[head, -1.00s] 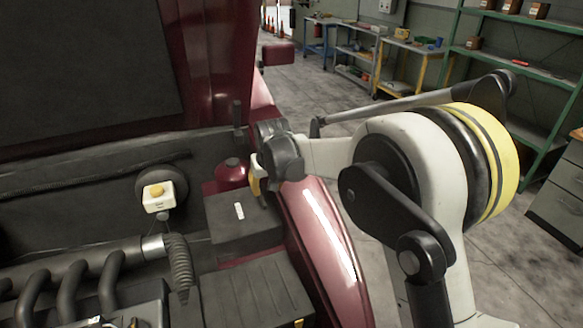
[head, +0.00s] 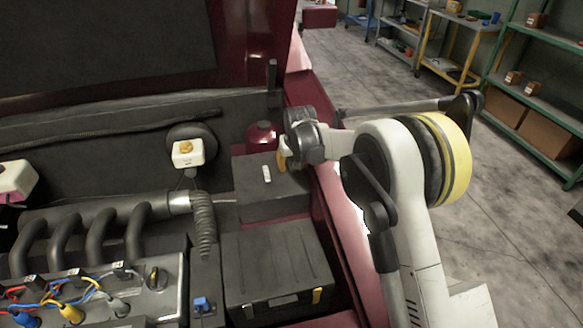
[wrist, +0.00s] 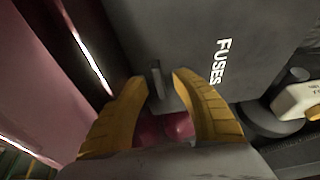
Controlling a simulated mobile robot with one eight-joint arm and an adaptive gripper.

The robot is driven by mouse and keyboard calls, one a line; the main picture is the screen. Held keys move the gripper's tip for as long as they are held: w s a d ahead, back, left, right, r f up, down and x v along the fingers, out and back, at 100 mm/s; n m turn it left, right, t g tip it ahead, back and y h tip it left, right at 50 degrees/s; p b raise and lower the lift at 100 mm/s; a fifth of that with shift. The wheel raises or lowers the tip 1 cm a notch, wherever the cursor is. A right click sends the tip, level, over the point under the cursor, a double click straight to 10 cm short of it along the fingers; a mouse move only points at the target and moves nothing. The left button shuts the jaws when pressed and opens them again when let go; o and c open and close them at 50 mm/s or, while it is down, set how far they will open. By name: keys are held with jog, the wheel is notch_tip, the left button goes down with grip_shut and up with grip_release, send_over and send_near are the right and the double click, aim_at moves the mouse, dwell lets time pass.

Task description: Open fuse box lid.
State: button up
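The fuse box (head: 245,182) is a dark box with a white label on its flat lid, at the right side of the engine bay in the head view. Its lid (wrist: 185,40) fills the upper middle of the wrist view, with the word FUSES on it; it looks closed. A small grey tab (wrist: 156,82) shows at the lid's edge. My gripper (wrist: 160,85) is open, its two yellow fingers on either side of the tab. In the head view, my gripper (head: 283,161) is at the box's far right edge. I cannot tell whether a finger touches the tab.
A red round cap (head: 262,137) stands behind the box. A white reservoir with a yellow cap (head: 188,153) is to the left. A larger dark box (head: 275,262) lies in front. The red fender (head: 335,200) runs along the right. The raised hood (head: 245,50) is behind.

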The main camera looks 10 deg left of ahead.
grip_shut()
